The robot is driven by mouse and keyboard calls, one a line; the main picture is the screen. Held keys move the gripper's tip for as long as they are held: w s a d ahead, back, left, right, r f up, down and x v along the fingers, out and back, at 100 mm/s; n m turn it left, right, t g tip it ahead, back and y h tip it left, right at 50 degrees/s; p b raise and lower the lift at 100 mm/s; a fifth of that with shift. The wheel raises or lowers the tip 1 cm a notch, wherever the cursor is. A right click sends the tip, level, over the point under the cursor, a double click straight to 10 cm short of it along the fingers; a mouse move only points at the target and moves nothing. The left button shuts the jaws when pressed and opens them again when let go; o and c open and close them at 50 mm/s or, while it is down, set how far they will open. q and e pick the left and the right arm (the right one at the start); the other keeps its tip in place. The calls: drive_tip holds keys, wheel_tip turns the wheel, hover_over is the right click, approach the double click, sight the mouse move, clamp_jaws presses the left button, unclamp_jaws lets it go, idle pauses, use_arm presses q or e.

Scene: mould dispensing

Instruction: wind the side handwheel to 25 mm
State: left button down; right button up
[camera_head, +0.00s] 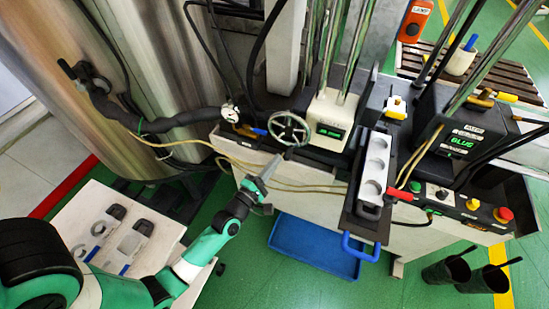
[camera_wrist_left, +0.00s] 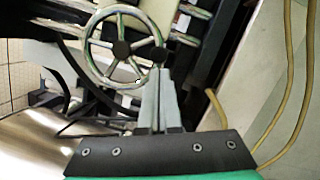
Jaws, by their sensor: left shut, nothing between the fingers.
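The side handwheel (camera_head: 289,128) is a silvery spoked wheel on the left side of the machine. It fills the upper middle of the left wrist view (camera_wrist_left: 123,46), with a dark hub and a dark round knob on its right rim. My left gripper (camera_head: 279,157) is just below the wheel in the head view. In the left wrist view its closed grey fingers (camera_wrist_left: 158,75) point up at the knob, and their tips overlap it. I cannot tell whether they touch. A display (camera_head: 330,132) with green digits, too small to read, is right of the wheel. My right gripper is out of view.
Yellowish hoses (camera_head: 225,150) run close to my left gripper. A mould (camera_head: 374,165) with round cavities sits on a dark rail with a blue handle (camera_head: 360,248). A blue tray (camera_head: 315,245) lies on the floor below. A white board (camera_head: 105,235) stands at lower left.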

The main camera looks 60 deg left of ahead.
use_arm(q)
drive_tip(key=shift+w+d+n, duration=0.25)
drive_tip(key=shift+n, duration=0.45)
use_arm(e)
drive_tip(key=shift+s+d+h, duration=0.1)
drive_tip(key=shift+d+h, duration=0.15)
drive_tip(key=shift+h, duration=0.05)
use_arm(q)
drive_tip(key=shift+d, duration=0.1)
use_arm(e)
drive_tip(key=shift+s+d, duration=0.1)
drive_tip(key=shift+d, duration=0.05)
